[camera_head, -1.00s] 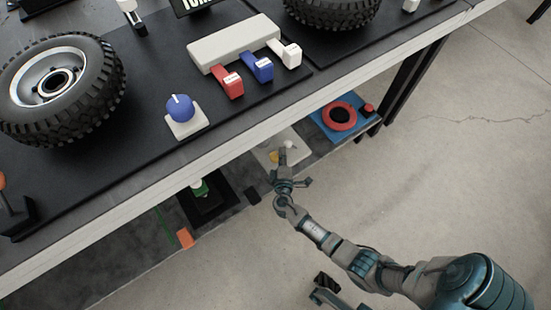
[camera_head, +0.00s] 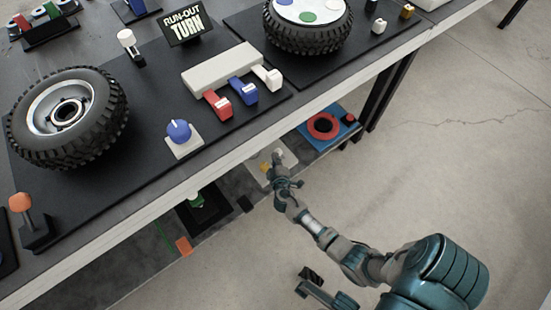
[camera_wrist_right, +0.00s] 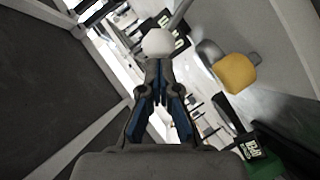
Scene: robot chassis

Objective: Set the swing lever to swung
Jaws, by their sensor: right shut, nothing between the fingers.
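I cannot tell for sure which knob belongs to the swing lever. My right gripper (camera_head: 279,167) reaches to the plate from the front and partly hides it. In the wrist view my right gripper (camera_wrist_right: 158,72) is shut and empty, its tips right below the white ball; I cannot tell whether they touch it.
The upper table's front edge (camera_head: 150,185) overhangs the shelf. A blue board with a red ring (camera_head: 323,126) lies right of the plate; a dark box with a green part (camera_head: 208,203) lies left. Red, blue and white levers, a blue dial (camera_head: 179,131) and wheels stand above.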

